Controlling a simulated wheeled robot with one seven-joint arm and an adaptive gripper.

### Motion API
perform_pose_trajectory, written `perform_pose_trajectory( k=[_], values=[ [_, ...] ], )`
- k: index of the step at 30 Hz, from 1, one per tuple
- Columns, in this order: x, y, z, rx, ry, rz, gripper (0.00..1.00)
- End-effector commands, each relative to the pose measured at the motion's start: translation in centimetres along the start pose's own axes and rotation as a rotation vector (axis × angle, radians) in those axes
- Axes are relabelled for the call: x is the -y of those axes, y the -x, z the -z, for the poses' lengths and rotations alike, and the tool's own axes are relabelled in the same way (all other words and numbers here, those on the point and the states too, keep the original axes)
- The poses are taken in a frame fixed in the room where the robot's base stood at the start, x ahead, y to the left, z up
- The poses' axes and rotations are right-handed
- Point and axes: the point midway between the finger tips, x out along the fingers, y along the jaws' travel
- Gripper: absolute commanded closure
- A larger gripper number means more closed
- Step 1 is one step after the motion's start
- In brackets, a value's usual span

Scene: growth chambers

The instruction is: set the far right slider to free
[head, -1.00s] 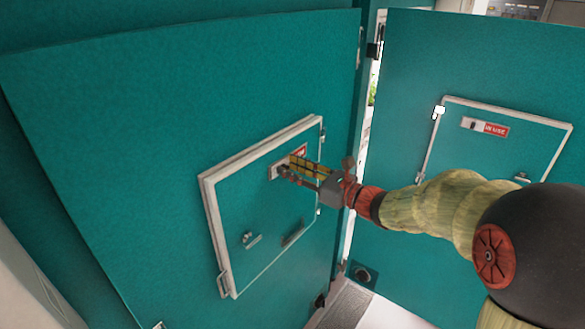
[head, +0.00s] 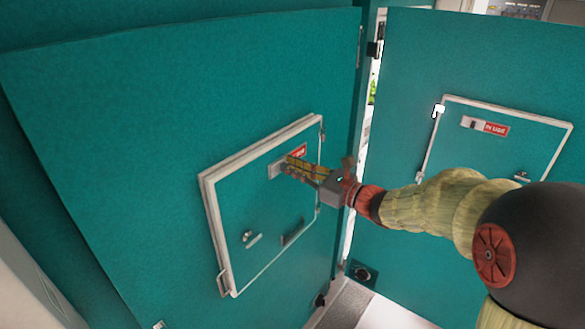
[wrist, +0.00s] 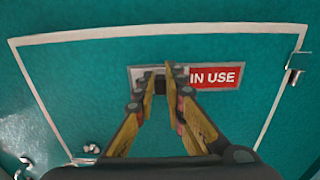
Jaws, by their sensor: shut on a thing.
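A small slider plate (head: 275,171) with a red sign (head: 299,151) is on the hatch (head: 262,225) of the nearer, left teal door. My gripper (head: 287,168) is at this slider, with its yellow fingers shut on the dark slider knob (wrist: 160,84). In the wrist view, the red sign (wrist: 214,76) reads "IN USE" just right of the fingers. The fingers partly hide the knob and the plate. A second slider plate (head: 471,124), with a red "IN USE" sign (head: 496,129), is on the hatch of the right door, apart from my gripper.
The right teal door (head: 415,60) stands behind my arm, with a white-framed hatch. A narrow gap separates the two doors. The left hatch has a latch (head: 222,285) at its lower left and small fittings (head: 248,237) below the slider. Pale floor (head: 385,312) shows below.

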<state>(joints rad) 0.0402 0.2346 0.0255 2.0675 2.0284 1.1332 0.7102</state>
Motion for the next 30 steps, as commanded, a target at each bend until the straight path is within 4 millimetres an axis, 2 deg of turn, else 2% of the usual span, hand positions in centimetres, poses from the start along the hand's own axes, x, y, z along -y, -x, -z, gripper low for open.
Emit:
perform_pose_trajectory(
  k=[11,14,21,25,30],
  values=[
    [0.3,0.0,0.0,0.0,-0.001,0.001,1.0],
    [1.8,0.0,0.1,0.001,-0.001,0.001,1.0],
    [6.9,0.0,0.0,0.001,0.001,0.002,1.0],
    [8.3,0.0,0.0,0.001,-0.001,0.001,1.0],
    [8.5,0.0,-0.1,0.001,0.0,0.001,1.0]
  ],
)
